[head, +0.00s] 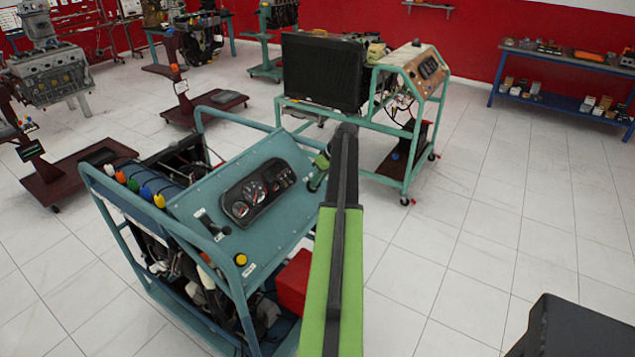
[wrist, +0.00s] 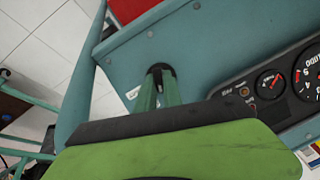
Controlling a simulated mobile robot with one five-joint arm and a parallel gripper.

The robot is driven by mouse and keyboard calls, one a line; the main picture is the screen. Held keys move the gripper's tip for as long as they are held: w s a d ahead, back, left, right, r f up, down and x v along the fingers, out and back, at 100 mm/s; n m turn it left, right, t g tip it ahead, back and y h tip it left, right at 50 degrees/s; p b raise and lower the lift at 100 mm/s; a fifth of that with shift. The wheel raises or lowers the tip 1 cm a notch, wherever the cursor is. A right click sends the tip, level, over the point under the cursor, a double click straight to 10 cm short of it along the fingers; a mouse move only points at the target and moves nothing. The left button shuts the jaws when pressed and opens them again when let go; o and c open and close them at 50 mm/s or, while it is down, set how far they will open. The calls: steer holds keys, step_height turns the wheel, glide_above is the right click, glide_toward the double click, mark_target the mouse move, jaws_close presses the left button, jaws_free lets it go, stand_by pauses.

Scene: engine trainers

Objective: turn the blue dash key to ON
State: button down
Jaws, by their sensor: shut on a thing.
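The blue-green dash panel (head: 200,205) slopes on top of a tube-framed engine trainer. My gripper (wrist: 160,76) reaches down to the panel beside the gauge cluster. Its two green fingers are shut on a small dark piece (wrist: 161,68) at the panel face, which I take as the dash key. Its blue colour and its angle cannot be made out, since the fingers cover most of it. A small white label (wrist: 133,92) is next to the fingertips. In the head view my arm and gripper hide the key at the panel's right end.
The gauge cluster (head: 258,193) lies left of my gripper in the head view. A yellow button (head: 241,259) and a dark lever (head: 208,220) are also on the panel. A second trainer with a radiator (head: 322,75) stands behind. Tiled floor is clear at right.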

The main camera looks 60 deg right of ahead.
steer(key=m, duration=0.2)
steer(key=m+y+b, duration=0.1)
steer(key=m, duration=0.1)
steer(key=shift+s+d+f+t+y, duration=0.1)
steer(key=shift+d+f+t+y, duration=0.05)
steer(key=shift+t+y, duration=0.2)
steer(key=shift+m, duration=0.5)
steer(key=c, duration=1.5)
jaws_free()
steer(key=shift+p+v, duration=7.4)
steer(key=shift+v, duration=1.35)
steer(key=shift+s+f, duration=0.1)
steer(key=shift+s, duration=0.05)
